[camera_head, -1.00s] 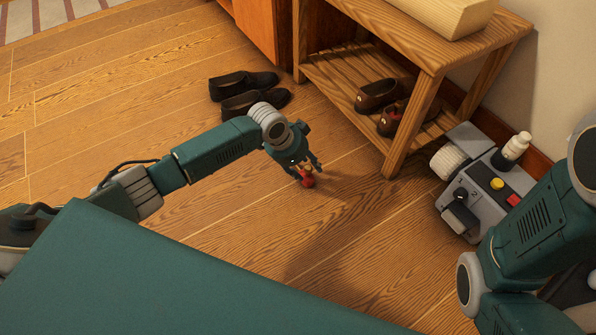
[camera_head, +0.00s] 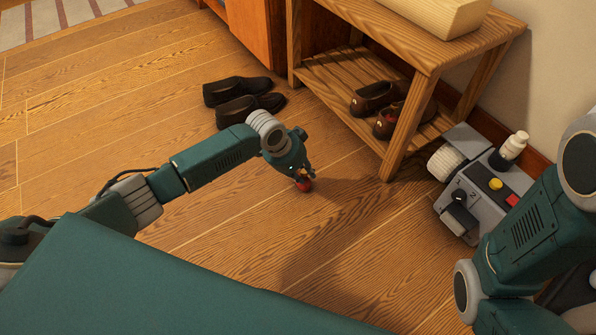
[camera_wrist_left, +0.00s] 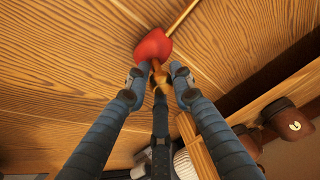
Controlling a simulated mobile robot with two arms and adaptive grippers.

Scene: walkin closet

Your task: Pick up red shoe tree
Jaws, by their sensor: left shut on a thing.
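The red shoe tree (camera_head: 304,185) is at my left gripper's fingertips, low over the wooden floor; I cannot tell whether it still touches the floor. In the left wrist view its red toe part (camera_wrist_left: 153,48) and a thin golden rod show beyond the fingers. My left gripper (camera_head: 302,176) is shut on it, and the fingers (camera_wrist_left: 163,75) close around its narrow part in the wrist view. The shoe tree is partly hidden by the fingers. My right arm shows at the right edge of the head view, but its gripper is out of view.
A pair of dark shoes (camera_head: 249,108) lies on the floor beyond my left arm. A wooden bench (camera_head: 430,50) holds brown shoes (camera_head: 372,97) on its lower shelf. A grey machine (camera_head: 480,190) with coloured buttons stands at the right by the wall. Floor in front is clear.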

